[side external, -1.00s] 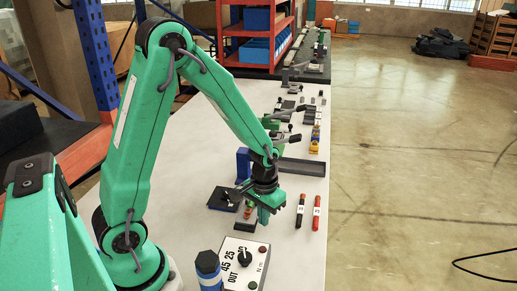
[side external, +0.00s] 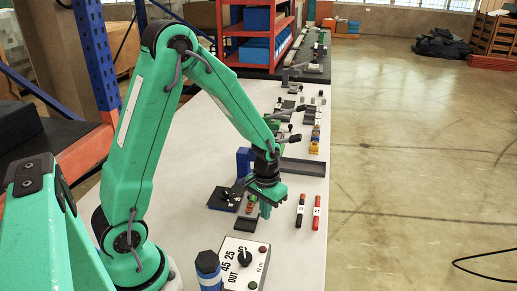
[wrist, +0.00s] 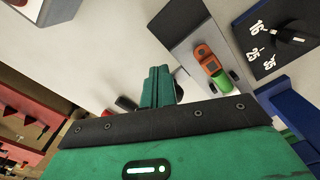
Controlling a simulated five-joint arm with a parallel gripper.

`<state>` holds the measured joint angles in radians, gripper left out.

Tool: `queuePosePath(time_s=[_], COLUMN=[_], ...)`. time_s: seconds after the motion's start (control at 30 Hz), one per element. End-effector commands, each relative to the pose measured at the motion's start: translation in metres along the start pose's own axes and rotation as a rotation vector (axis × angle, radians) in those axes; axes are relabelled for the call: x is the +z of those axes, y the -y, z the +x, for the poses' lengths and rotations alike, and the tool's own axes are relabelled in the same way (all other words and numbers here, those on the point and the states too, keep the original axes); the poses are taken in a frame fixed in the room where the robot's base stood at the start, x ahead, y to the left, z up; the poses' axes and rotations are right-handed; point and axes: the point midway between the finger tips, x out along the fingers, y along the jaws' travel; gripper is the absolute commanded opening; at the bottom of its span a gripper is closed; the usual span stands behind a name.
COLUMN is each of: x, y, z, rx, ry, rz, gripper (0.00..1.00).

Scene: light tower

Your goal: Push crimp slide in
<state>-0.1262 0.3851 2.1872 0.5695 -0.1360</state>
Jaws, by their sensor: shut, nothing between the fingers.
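My gripper (side external: 265,211) is shut and empty, pointing down beside the crimp station. In the wrist view its closed green fingers (wrist: 158,87) are left of a grey plate (wrist: 184,48). On that plate lie an orange block (wrist: 206,58) and a green piece (wrist: 223,80) in line. I cannot tell which part is the crimp slide. In the side view the orange block (side external: 251,206) is just left of my fingers. A black dial panel (side external: 221,199) adjoins it; its knob shows in the wrist view (wrist: 290,38). Contact cannot be told.
A white panel with a knob (side external: 243,264) stands in front, beside a blue-and-black cylinder (side external: 208,270). A blue block (side external: 244,161) stands behind my gripper. Black (side external: 300,211) and red (side external: 317,212) markers lie at the right edge, with a dark tray (side external: 302,167) beyond.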

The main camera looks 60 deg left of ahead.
Motion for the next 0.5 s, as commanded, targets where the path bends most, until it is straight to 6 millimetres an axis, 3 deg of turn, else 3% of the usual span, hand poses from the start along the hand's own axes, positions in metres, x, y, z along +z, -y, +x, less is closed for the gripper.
queuePosePath(time_s=[0.5], x=[-0.012], y=[0.006], z=[0.0], rx=[0.0], ry=[-0.001], rz=[0.0], gripper=[0.0])
